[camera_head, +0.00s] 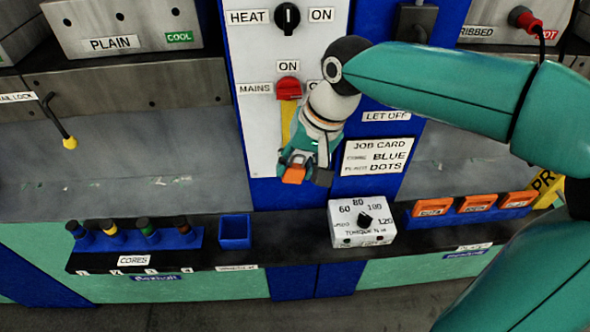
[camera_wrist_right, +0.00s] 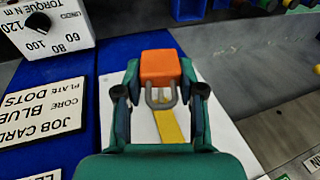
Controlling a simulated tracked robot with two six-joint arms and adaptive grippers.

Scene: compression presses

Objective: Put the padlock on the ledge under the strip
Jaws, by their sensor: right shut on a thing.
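The orange padlock (camera_head: 294,173) with a grey shackle is held at the end of my right gripper (camera_head: 300,163), in front of the white panel's lower part. In the right wrist view the padlock (camera_wrist_right: 160,67) sits between the fingers of my right gripper (camera_wrist_right: 159,92), its shackle toward the palm. A yellow strip (camera_head: 287,118) runs down the white panel below the red MAINS switch (camera_head: 288,88); it also shows in the wrist view (camera_wrist_right: 168,125). The gripper hides part of the panel below it. I cannot make out a separate ledge there. My left gripper is not in view.
A dark shelf (camera_head: 290,246) runs along the front. It carries a blue core rack (camera_head: 185,238), an empty blue bin (camera_head: 235,231), a white torque box (camera_head: 361,222) and orange plates (camera_head: 475,203). A job card (camera_head: 377,157) is right of the gripper.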

